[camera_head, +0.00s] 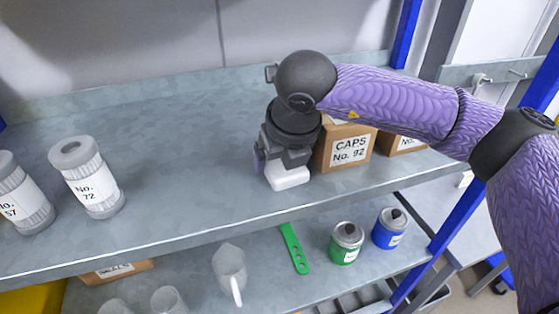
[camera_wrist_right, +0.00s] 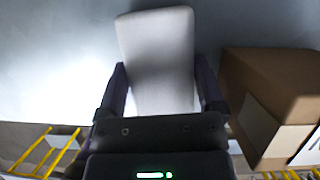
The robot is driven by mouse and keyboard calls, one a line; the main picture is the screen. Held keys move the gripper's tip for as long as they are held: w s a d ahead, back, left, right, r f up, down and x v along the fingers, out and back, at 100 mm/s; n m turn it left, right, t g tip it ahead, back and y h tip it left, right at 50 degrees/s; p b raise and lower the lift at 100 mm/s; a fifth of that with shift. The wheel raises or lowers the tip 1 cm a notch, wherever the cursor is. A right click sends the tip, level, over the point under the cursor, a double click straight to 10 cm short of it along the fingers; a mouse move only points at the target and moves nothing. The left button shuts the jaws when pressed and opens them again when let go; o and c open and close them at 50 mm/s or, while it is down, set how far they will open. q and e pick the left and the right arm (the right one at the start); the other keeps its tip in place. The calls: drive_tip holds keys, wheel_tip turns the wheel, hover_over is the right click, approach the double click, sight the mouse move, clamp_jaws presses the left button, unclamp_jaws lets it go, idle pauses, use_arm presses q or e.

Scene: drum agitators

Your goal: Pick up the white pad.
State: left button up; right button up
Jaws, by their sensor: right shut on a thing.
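The white pad (camera_head: 290,177) is a small pale block at the middle of the upper metal shelf. My right gripper (camera_head: 276,164) comes down on it from above and is shut on it. In the right wrist view the pad (camera_wrist_right: 158,60) lies between the two dark fingers of the right gripper (camera_wrist_right: 160,95), which touch its sides. I cannot tell whether the pad rests on the shelf or is just above it. My left gripper is not in view.
A cardboard box marked CAPS No. 92 (camera_head: 345,149) stands close to the right of the gripper; it also shows in the wrist view (camera_wrist_right: 270,90). White jars, one labelled No. 72 (camera_head: 90,180), stand at the left. The shelf (camera_head: 190,150) between is clear.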

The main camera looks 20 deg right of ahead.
drive_tip(key=shift+r, duration=0.1)
drive_tip(key=shift+r+p, duration=0.5)
drive_tip(key=shift+p, duration=0.5)
drive_tip(key=shift+r+b, duration=0.75)
drive_tip(key=shift+b, duration=0.15)
wheel_tip(320, 180, up, 8)
drive_tip(key=shift+f+b, duration=0.1)
drive_tip(key=shift+b, duration=0.45)
